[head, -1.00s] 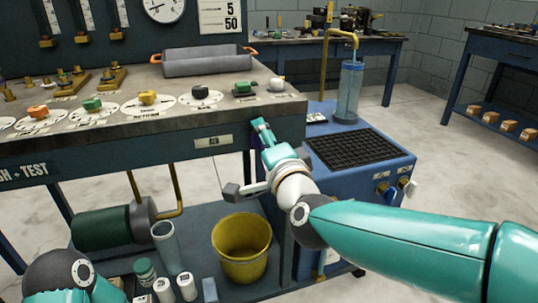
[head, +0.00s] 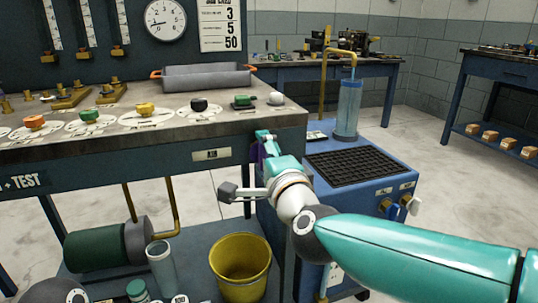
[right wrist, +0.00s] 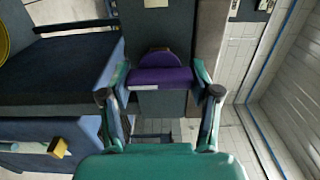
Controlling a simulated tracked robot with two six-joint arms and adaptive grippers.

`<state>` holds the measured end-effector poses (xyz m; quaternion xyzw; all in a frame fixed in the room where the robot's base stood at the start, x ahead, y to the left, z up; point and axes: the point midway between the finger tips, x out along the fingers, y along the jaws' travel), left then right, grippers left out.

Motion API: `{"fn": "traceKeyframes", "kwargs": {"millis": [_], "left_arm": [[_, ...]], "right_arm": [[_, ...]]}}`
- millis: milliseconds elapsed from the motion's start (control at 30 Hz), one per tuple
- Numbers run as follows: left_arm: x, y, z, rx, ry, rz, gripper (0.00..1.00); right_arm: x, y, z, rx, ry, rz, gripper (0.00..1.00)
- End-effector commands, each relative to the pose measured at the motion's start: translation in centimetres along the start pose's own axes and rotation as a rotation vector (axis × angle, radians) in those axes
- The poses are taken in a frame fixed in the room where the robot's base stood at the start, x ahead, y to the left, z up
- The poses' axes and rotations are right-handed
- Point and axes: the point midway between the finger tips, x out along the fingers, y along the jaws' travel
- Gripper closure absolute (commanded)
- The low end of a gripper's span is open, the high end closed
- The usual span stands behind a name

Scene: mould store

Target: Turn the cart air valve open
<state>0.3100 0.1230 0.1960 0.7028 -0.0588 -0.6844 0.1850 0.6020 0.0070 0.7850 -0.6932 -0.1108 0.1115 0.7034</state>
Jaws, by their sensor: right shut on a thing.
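The blue cart (head: 366,245) stands right of the bench. Two brass valves sit on its front, one with a blue handle (head: 386,208) and one with a white handle (head: 412,206). Their labels are too small to read. My right gripper (head: 264,142) is at the bench's right end, left of the cart and away from both valves. It is shut on a purple thing (right wrist: 160,78), which is between its fingers in the right wrist view. In the head view the purple thing (head: 255,152) is mostly hidden. My left gripper is out of view.
The bench (head: 120,165) carries several coloured knobs and a grey tray (head: 206,77). A yellow bucket (head: 240,262) stands on its lower shelf. A black mat (head: 352,167) and a clear blue cylinder (head: 348,110) are on the cart. Floor is clear right of the cart.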

Motion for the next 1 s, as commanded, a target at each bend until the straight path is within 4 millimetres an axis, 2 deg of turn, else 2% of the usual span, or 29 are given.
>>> {"fn": "traceKeyframes", "kwargs": {"millis": [33,167,567,767,1000], "left_arm": [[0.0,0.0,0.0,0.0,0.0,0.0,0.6],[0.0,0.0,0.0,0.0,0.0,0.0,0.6],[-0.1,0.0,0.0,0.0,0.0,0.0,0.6],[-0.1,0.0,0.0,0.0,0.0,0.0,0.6],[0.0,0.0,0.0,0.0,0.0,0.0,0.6]], "right_arm": [[0.1,0.1,-0.5,0.005,0.011,-0.001,0.35],[0.1,0.1,-0.4,0.003,0.008,0.0,0.13],[-0.3,0.0,-0.1,0.0,0.002,0.0,0.12],[-2.6,0.0,-0.1,0.001,0.001,0.0,0.12],[-7.4,0.0,-0.2,0.003,0.002,-0.002,0.12]]}}
